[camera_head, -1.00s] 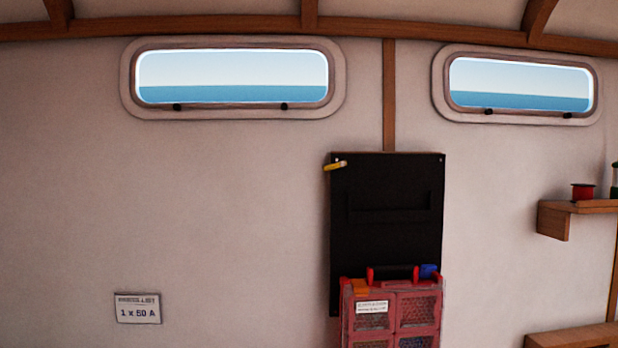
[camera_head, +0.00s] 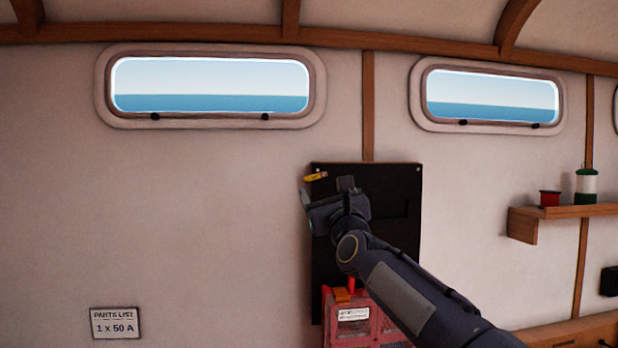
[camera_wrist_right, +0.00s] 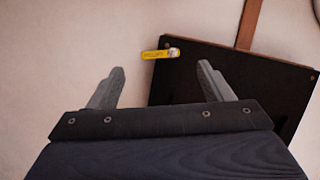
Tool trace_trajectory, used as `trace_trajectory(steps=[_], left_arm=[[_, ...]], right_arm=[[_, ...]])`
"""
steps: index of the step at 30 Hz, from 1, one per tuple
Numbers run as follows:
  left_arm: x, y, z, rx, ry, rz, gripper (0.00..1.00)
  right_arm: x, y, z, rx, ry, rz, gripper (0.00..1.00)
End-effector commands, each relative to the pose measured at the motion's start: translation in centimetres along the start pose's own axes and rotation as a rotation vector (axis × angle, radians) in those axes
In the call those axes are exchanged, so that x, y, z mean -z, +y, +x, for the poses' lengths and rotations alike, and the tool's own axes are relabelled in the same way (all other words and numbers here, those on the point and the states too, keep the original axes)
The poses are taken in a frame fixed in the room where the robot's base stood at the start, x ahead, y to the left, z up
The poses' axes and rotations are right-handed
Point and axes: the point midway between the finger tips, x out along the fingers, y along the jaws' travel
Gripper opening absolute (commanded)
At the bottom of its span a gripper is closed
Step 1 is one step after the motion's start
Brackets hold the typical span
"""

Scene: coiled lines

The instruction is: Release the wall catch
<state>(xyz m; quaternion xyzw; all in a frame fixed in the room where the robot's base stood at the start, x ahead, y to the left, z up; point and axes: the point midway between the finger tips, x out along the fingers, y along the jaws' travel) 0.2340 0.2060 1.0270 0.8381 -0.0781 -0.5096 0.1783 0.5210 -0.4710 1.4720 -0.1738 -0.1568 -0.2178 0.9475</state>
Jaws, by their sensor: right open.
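The wall catch looks to be the small yellow lever (camera_head: 316,176) at the upper left corner of the black wall panel (camera_head: 392,245). In the right wrist view the yellow lever (camera_wrist_right: 160,53) lies nearly level across the panel's corner, its left end over the pale wall. My right gripper (camera_head: 325,190) is raised in front of the panel, just below the lever. In the wrist view its two fingers (camera_wrist_right: 160,80) are spread and empty, with the lever beyond and between them, apart from both. My left gripper is not in view.
A red mesh-fronted case (camera_head: 352,318) sits at the panel's lower part, partly hidden by my right arm. A wooden shelf (camera_head: 560,212) with a red spool and a green-and-white bottle is at right. A parts list sign (camera_head: 115,323) reads 1 x 50 A.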

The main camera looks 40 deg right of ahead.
Motion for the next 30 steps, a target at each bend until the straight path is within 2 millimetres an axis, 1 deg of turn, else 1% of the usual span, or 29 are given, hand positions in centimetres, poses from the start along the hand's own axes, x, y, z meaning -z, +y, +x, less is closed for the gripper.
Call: trace_trajectory(steps=[1, 6, 9, 12, 16, 23, 30], left_arm=[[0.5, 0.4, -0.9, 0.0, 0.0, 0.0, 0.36], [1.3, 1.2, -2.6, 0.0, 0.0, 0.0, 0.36], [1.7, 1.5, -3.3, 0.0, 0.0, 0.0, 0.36], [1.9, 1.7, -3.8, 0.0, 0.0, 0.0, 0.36], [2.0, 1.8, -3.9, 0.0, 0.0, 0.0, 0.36], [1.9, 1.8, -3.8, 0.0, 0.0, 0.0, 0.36], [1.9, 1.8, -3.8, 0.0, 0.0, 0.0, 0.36]], right_arm=[[-0.4, -0.1, 1.0, -0.001, 0.003, -0.001, 0.73], [-0.4, 0.0, 3.9, -0.004, 0.004, -0.001, 0.73], [-0.3, 0.0, 5.2, -0.004, 0.004, -0.001, 0.73], [-0.2, 0.1, 6.1, -0.004, 0.003, -0.002, 0.73], [0.0, 0.1, 6.6, -0.004, 0.003, -0.003, 0.73], [0.1, 0.1, 6.6, -0.003, 0.003, -0.004, 0.73], [0.1, 0.1, 6.5, -0.004, 0.003, -0.004, 0.42]])
